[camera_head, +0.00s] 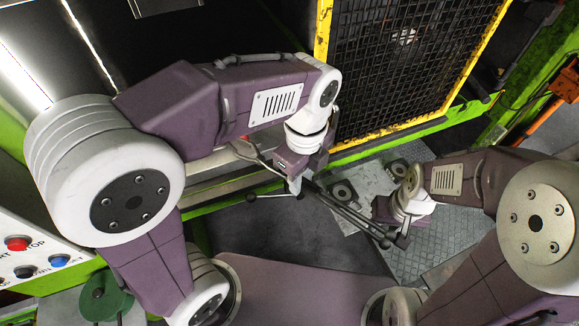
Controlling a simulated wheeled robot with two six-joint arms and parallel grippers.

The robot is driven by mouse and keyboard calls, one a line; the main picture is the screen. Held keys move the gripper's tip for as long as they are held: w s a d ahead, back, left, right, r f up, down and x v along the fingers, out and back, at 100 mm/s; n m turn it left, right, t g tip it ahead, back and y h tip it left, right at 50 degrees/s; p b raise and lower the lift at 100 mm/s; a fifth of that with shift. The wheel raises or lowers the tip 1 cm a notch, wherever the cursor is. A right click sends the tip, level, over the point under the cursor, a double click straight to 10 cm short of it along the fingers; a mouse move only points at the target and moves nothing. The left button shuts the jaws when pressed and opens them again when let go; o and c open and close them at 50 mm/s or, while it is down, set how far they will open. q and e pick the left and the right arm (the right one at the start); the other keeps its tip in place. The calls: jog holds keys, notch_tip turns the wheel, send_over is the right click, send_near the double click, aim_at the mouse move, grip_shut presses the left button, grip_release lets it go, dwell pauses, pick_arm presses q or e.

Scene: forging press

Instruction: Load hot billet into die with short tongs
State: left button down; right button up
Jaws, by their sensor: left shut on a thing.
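My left gripper (296,182) is shut on the dark short tongs (345,208), near the middle of the picture. Two long thin bars of the tongs run from it down to the right, toward my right gripper (396,232). My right gripper is partly hidden by its own wrist, and its finger opening is unclear. A thin metal piece reaches up and left from my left gripper, with a small reddish patch beside it. I cannot tell whether that patch is the hot billet. No billet or die cavity can be made out clearly.
A yellow-framed mesh guard (449,108) stands behind the arms. A grey block with round posts (369,180) lies beyond the tongs, by a checkered metal plate (455,230). A control panel (40,250) with red and blue buttons is at the lower left. Green beams border the area.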

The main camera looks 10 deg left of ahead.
aim_at(335, 202)
pick_arm(q)
jog(key=s+d, duration=0.1)
jog(key=d, duration=0.1)
jog(key=s+d+p, duration=0.1)
jog(key=s+d, duration=0.1)
jog(key=d, duration=0.1)
jog(key=s+d+r+p, duration=0.1)
jog(key=s+d, duration=0.1)
jog(key=shift+d+r, duration=0.1)
jog(key=shift+d, duration=0.1)
jog(key=shift+a, duration=0.1)
